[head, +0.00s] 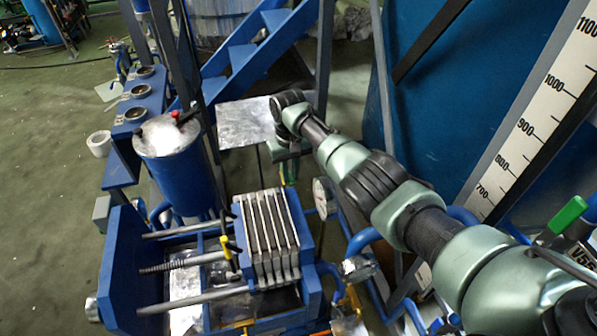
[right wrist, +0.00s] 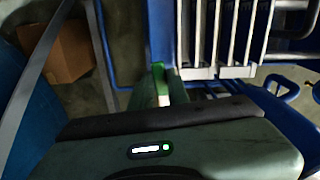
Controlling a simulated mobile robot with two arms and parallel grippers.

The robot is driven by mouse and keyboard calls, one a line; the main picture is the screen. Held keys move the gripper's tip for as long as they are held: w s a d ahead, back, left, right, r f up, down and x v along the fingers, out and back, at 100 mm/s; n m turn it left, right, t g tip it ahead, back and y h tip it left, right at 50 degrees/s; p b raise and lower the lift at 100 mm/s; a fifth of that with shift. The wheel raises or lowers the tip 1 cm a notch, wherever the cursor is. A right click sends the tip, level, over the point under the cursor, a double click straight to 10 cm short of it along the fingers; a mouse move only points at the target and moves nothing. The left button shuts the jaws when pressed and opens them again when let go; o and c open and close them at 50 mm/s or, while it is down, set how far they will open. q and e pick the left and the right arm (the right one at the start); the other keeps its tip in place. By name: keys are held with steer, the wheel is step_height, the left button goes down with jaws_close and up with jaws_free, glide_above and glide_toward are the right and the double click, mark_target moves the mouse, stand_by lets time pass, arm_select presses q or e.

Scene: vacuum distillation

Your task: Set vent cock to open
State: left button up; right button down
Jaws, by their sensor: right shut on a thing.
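My right gripper (head: 287,160) reaches down beside the filter plates, just below the metal platform. It is shut on a small green-handled part, likely the vent cock (head: 289,174), which is mostly hidden by the gripper. In the right wrist view a bright green tip (right wrist: 158,72) shows just past the gripper body, next to a blue post. The angle of the handle cannot be read clearly. My left gripper is not in view.
The filter plates (head: 268,235) stand close below the gripper, with a pressure gauge (head: 321,197) to their right. A blue vessel (head: 178,165) with red and black handles is at left. Another green handle (head: 568,215) is at far right. A cardboard box (right wrist: 68,52) lies beyond.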

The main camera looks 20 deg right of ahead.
steer(key=shift+w+a+r+m, duration=0.1)
steer(key=shift+a+m, duration=0.15)
steer(key=shift+m, duration=0.25)
steer(key=c, duration=1.4)
jaws_free()
steer(key=shift+o, duration=0.2)
steer(key=shift+r, duration=3.85)
steer(key=shift+r, duration=0.15)
